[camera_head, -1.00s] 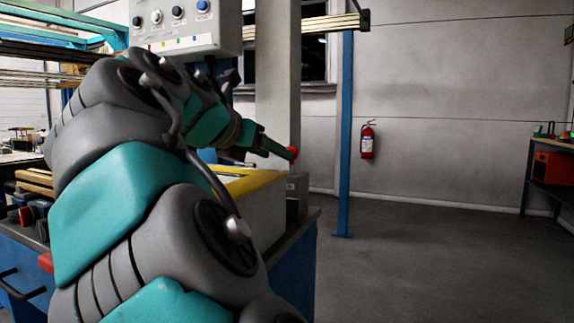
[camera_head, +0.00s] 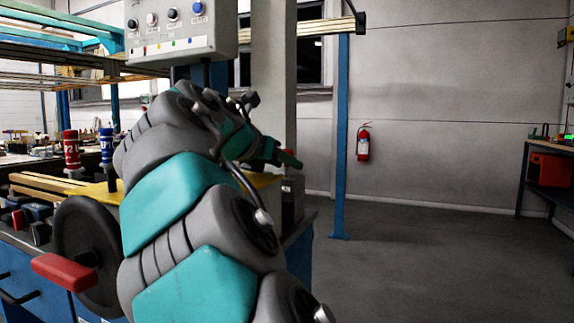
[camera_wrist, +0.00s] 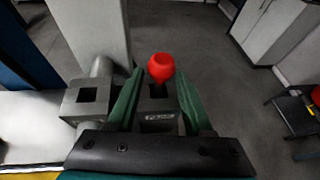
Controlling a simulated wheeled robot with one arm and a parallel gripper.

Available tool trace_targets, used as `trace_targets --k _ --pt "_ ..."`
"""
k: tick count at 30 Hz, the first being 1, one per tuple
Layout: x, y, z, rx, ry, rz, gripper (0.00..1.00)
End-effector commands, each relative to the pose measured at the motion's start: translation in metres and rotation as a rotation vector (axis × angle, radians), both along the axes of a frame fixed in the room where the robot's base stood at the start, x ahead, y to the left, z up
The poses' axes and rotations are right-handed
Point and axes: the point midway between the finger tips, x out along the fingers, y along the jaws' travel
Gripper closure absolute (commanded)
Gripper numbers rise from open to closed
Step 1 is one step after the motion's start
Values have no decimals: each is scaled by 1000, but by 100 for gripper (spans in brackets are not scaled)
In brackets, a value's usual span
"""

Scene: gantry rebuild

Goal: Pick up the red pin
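The red pin (camera_wrist: 160,68) shows in the wrist view as a rounded red head above a grey block (camera_wrist: 158,128) with a small label. Its lower part is dark and hard to make out. My gripper (camera_wrist: 160,80) is open, with one green finger on each side of the pin; I see a gap on both sides.
A second grey block (camera_wrist: 88,97) with a square hole stands left of the pin. A grey column (camera_head: 274,85) rises behind my gripper. A red cylinder (camera_head: 71,150) and a blue cylinder (camera_head: 107,146) stand on the bench at left. The floor at right is clear.

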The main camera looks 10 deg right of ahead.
Motion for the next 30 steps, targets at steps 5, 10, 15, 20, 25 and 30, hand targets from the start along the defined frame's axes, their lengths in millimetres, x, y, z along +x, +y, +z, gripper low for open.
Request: trace_targets --k 5,10,15,20,25,30 --pt "0 0 0 0 0 0 70" --pt "0 0 0 0 0 0 90" --pt "0 0 0 0 0 0 100" --pt "0 0 0 0 0 0 100" --pt "0 0 0 0 0 0 100" --pt "0 0 0 0 0 0 100"
